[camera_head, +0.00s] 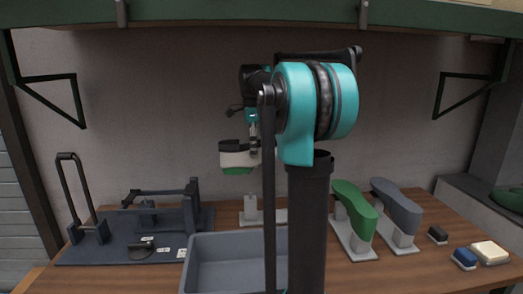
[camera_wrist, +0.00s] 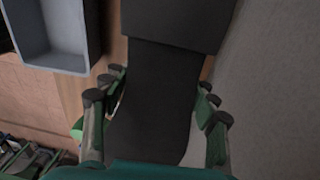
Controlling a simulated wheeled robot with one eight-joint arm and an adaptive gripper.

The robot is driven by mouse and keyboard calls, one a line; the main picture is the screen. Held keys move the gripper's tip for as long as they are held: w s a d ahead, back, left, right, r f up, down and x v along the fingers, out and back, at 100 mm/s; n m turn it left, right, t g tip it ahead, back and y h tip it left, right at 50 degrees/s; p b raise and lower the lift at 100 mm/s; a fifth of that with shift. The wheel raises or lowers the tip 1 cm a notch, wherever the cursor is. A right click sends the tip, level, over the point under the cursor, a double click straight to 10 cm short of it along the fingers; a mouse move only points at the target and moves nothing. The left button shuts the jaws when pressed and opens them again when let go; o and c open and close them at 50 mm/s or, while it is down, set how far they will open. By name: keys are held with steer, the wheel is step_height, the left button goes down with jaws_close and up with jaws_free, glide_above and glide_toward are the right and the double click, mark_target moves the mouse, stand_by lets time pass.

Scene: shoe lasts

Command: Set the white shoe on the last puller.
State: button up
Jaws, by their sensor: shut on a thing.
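The white shoe (camera_head: 236,160), with a dark top and a green underside, hangs in the air above the back of the bench. My gripper (camera_head: 254,145) is shut on it at its right part, which is partly hidden by my arm. In the wrist view, my gripper (camera_wrist: 158,108) has fingers on both sides of the shoe's dark upper (camera_wrist: 150,90). A dark blue-grey fixture with a frame and levers, apparently the last puller (camera_head: 190,213), stands at the left of the bench. The shoe is apart from it, higher and to its right.
A grey bin (camera_head: 192,262) stands at the front centre. A bare pale stand (camera_head: 250,210) is below the shoe. Green (camera_head: 355,205) and grey (camera_head: 397,203) lasts stand on the right. A black block (camera_head: 437,234), blue block (camera_head: 465,257) and cream block (camera_head: 490,252) lie farther right.

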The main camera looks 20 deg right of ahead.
steer(key=w+a, duration=0.1)
steer(key=a, duration=1)
steer(key=w+a, duration=0.2)
steer(key=a, duration=0.9)
steer(key=w+a, duration=0.2)
steer(key=a, duration=0.9)
steer(key=shift+w+r, duration=0.1)
steer(key=shift+w, duration=0.05)
steer(key=shift+r, duration=0.1)
stand_by(0.7)
steer(key=shift+f, duration=2.85)
steer(key=shift+t, duration=0.5)
